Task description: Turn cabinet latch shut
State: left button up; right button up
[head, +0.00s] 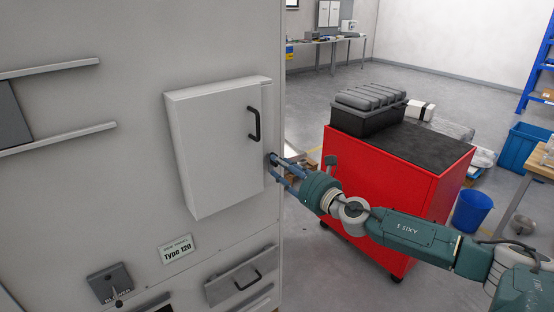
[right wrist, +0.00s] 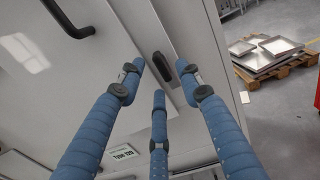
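The white cabinet door (head: 215,150) stands on the large grey panel and looks closed, with a black handle (head: 254,124) near its right side. A small dark latch (right wrist: 161,66) sits just beyond the door's edge in the right wrist view. My right gripper (head: 276,166) is at the door's right edge, its blue fingers pointing at the latch. In the right wrist view the fingers (right wrist: 159,76) are spread, with the latch between the upper two tips. I cannot tell whether any fingertip touches it. The latch is mostly hidden by the fingers in the head view. My left gripper is out of view.
A red cart (head: 375,185) with a black case (head: 368,108) stands right of the panel, behind my right arm. A lower drawer (head: 240,276) and a lever plate (head: 110,283) are below the door. A pallet (right wrist: 275,65) lies on the floor beyond.

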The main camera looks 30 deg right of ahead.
aim_at(274, 163)
jog(key=w, duration=0.2)
jog(key=shift+w+a+p, duration=0.15)
jog(key=shift+w+p, duration=0.15)
jog(key=shift+p, duration=0.05)
jog(key=shift+c, duration=0.3)
grip_shut()
